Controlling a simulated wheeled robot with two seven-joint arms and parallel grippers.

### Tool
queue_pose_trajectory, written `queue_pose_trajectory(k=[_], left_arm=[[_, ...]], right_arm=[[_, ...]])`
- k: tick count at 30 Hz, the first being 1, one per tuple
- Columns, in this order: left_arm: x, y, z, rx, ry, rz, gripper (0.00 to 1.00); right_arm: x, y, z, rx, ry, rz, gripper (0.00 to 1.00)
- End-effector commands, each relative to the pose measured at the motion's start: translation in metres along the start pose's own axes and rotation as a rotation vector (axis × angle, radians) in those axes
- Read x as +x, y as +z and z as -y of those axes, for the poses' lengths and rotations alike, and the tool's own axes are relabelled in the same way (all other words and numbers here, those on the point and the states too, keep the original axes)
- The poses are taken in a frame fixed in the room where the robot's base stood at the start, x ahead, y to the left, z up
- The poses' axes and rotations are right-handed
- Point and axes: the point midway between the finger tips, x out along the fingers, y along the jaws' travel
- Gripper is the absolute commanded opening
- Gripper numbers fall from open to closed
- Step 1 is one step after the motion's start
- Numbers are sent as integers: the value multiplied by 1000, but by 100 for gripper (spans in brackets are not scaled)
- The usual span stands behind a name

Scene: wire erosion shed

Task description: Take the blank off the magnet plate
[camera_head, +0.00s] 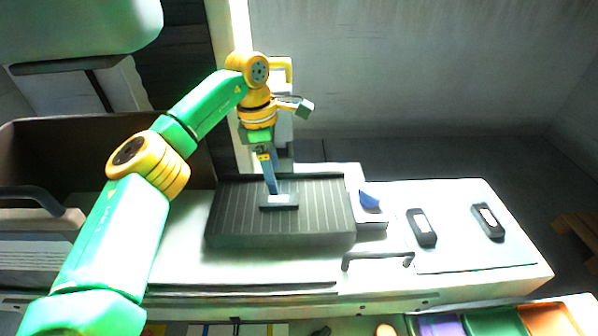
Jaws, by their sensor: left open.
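The magnet plate (235,222) is a dark, ribbed block on the white worktop, left of the picture's middle. A small dark grey-blue blank (284,203) lies on it near its centre. My left gripper (271,191) points down from the yellow wrist and is right over the blank. Its fingertips overlap the blank's back edge in the view; I cannot tell whether they touch it. The jaws are open, though mostly one slim blue-grey finger shows. My right gripper is not in view.
A pale block with a blue wedge-shaped piece (369,198) stands just right of the plate. Two black oblong devices (421,228) (488,222) lie on a mat further right. A dark handle (378,259) stands at the front edge. Coloured bins (493,320) sit at the lower right.

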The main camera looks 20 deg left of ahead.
Motion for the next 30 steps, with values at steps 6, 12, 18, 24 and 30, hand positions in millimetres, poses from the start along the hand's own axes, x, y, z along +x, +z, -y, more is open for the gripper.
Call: queue_pose_trajectory(k=[6,12,18,24,30], left_arm=[[16,-1,1,1,-3,-3,85],[52,0,3,0,-4,-3,85],[71,0,2,-1,0,0,85],[71,0,2,0,0,0,66],[71,0,2,0,0,0,12]], right_arm=[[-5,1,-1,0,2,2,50],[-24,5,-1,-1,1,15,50],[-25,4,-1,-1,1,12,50],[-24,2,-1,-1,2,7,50],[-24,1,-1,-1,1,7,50]])
